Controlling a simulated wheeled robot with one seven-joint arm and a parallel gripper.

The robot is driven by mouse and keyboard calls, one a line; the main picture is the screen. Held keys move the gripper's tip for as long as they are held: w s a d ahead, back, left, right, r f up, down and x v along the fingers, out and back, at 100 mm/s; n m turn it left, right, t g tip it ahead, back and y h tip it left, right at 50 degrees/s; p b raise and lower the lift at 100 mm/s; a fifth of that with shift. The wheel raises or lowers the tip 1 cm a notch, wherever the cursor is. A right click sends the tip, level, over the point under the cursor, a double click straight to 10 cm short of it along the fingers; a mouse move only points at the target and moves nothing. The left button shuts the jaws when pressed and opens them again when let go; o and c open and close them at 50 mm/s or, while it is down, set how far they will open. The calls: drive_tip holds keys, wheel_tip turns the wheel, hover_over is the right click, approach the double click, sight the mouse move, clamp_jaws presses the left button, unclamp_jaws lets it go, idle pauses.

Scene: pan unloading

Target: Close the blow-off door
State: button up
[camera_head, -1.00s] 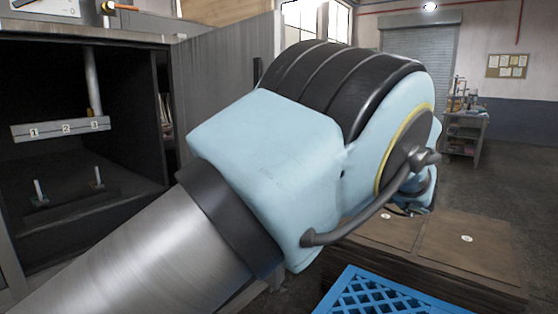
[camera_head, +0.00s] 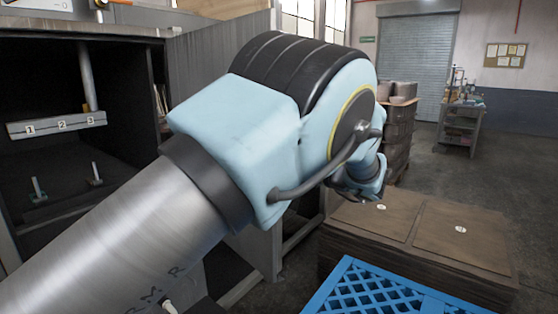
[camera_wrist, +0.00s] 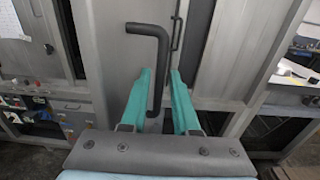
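The blow-off cabinet (camera_head: 60,160) stands at left in the head view with its dark inside exposed. Its grey door (camera_head: 215,50) stands open, swung out to the right, and is partly hidden behind my arm. In the wrist view the grey door (camera_wrist: 130,70) faces me with a dark bent bar handle (camera_wrist: 160,60). My gripper (camera_wrist: 161,72) has two teal fingers, one on each side of the handle's upright part. The fingers look apart, with a gap visible at the right of the bar. The head view does not show the fingers clearly.
Inside the cabinet are a numbered bar (camera_head: 60,124) and small upright pins. A stack of brown boards (camera_head: 420,235) and a blue lattice crate (camera_head: 370,295) stand at lower right. Farther back are another stack (camera_head: 398,130) and a cart (camera_head: 462,120). Floor is free between them.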

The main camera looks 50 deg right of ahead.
clamp_jaws()
idle(1.1)
